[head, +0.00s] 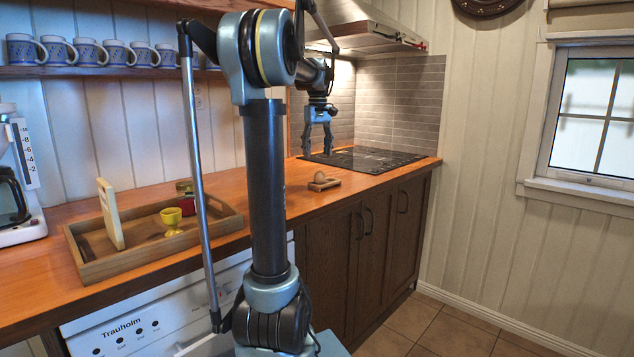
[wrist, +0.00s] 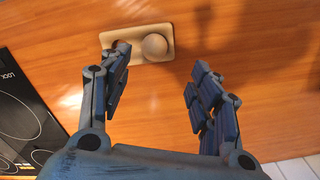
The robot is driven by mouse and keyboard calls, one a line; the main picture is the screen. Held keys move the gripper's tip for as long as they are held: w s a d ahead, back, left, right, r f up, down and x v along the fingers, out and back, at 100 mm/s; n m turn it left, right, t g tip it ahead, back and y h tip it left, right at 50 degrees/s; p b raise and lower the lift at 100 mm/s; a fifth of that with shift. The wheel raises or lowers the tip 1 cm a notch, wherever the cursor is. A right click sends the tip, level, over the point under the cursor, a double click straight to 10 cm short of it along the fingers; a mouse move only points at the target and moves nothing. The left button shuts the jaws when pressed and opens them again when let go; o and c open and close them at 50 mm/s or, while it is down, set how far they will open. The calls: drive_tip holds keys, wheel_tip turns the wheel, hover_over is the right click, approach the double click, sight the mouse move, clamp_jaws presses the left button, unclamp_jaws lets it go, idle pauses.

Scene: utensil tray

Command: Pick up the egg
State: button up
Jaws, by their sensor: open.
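The egg (head: 319,177) sits in a small wooden holder (head: 324,186) on the wooden counter, just in front of the cooktop. In the wrist view the egg (wrist: 154,46) rests at the right end of the holder (wrist: 136,33), with an empty hollow beside it. My gripper (head: 317,153) is open and empty, pointing down above the counter near the holder. In the wrist view my gripper (wrist: 162,86) has its fingers wide apart, and the egg lies beyond the fingertips, between their lines. The left finger overlaps the near left edge of the holder in the picture.
A black cooktop (head: 366,159) lies behind the holder. A wooden tray (head: 90,268) with a board, a yellow egg cup (head: 172,219) and a red item stands to the left. A coffee maker (head: 14,185) is at the far left. Bare counter surrounds the holder.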

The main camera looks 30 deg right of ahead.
sight(319, 175)
wheel_tip(319, 175, down, 5)
drive_tip(key=shift+r, duration=0.15)
drive_tip(key=f, duration=0.2)
drive_tip(key=d+f, duration=0.1)
drive_tip(key=shift+s+f, duration=0.1)
drive_tip(key=shift+f, duration=0.3)
drive_tip(key=shift+a+f, duration=0.1)
drive_tip(key=shift+f, duration=0.55)
drive_tip(key=c, duration=0.9)
